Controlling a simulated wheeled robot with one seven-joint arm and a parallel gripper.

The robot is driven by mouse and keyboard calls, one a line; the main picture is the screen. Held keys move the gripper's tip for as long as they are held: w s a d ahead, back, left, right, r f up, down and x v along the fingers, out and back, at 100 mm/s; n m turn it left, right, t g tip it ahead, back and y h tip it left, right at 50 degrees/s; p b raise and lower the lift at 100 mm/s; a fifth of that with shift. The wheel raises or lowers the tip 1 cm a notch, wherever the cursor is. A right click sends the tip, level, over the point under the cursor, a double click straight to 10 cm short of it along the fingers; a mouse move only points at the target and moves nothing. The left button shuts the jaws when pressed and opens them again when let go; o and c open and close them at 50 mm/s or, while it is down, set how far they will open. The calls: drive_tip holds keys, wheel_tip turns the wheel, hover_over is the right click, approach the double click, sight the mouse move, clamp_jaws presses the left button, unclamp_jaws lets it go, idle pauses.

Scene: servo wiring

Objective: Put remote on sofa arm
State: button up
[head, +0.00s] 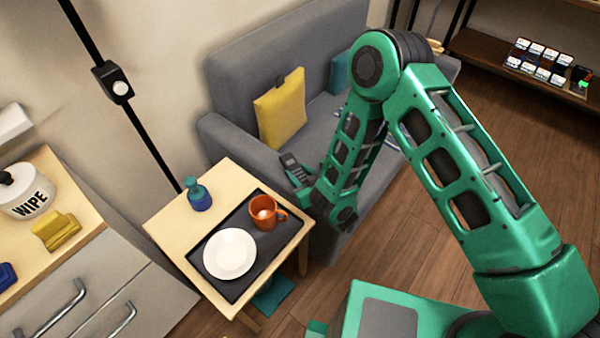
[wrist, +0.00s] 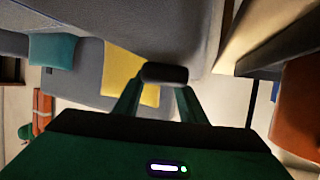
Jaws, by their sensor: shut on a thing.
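The grey remote (head: 291,162) stands tilted up in my gripper (head: 302,190), with its buttons showing in the head view. In the wrist view my gripper (wrist: 162,95) is shut on the remote (wrist: 165,73), which shows end-on as a dark block. The grey sofa's near arm (head: 240,153) runs from the back left towards the front, beside the side table. My gripper and the remote appear in front of or over this arm in the head view; their height above it cannot be told. My arm hides part of the sofa arm's front.
A side table (head: 170,222) holds a dark tray (head: 233,290), with a white plate (head: 230,254) and orange mug (head: 266,212) on it, and a blue-green bottle (head: 199,195). A yellow cushion (head: 281,110) rests on the sofa. The sofa arm's visible top looks clear.

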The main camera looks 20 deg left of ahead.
drive_tip(key=shift+f, duration=0.55)
drive_tip(key=o, duration=1.3)
